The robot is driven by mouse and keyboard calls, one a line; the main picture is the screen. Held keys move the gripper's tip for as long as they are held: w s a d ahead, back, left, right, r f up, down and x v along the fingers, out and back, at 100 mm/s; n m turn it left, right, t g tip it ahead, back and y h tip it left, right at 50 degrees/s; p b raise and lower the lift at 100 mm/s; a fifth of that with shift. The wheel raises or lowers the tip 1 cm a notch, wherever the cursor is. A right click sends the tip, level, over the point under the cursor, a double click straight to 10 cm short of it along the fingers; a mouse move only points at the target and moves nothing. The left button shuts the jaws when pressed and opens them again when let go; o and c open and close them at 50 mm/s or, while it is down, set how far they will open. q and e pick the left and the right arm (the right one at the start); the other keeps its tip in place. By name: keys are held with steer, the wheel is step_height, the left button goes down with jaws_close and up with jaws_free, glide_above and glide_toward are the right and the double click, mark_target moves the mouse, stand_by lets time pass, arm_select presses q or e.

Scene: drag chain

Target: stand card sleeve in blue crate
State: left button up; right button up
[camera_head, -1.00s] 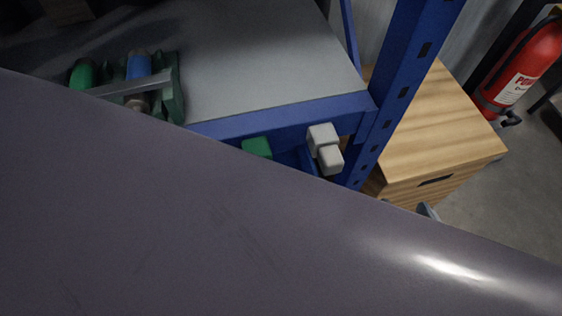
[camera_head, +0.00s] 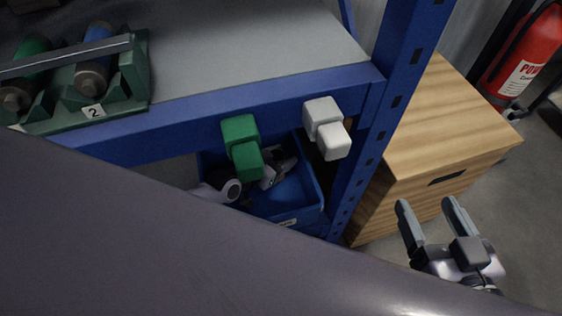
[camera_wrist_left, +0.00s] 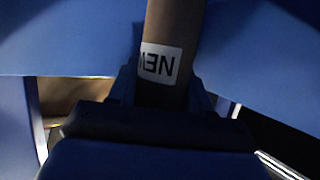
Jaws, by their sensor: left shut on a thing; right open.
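The blue crate (camera_head: 290,200) is under the shelf's front edge in the head view, partly covered by my arm and the green blocks. My left gripper (camera_head: 275,174) is over or inside the crate; the head view does not settle its depth. In the left wrist view the gripper (camera_wrist_left: 163,92) is shut on the card sleeve (camera_wrist_left: 175,28), a brown piece with a white label. The sleeve's far end is out of that view. Blue walls surround it. My right gripper (camera_head: 436,222) is open and empty, in front of the wooden box.
Green blocks (camera_head: 241,148) and white blocks (camera_head: 328,130) stick out from the blue shelf (camera_head: 230,112) above the crate. A blue post (camera_head: 385,115) rises right of it. A wooden box (camera_head: 440,135) and fire extinguisher (camera_head: 525,55) stand right. A green rack (camera_head: 130,80) holds rollers.

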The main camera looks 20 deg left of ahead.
arm_select(q)
steer(key=shift+f, duration=0.15)
steer(key=shift+f, duration=0.55)
steer(key=o, duration=0.7)
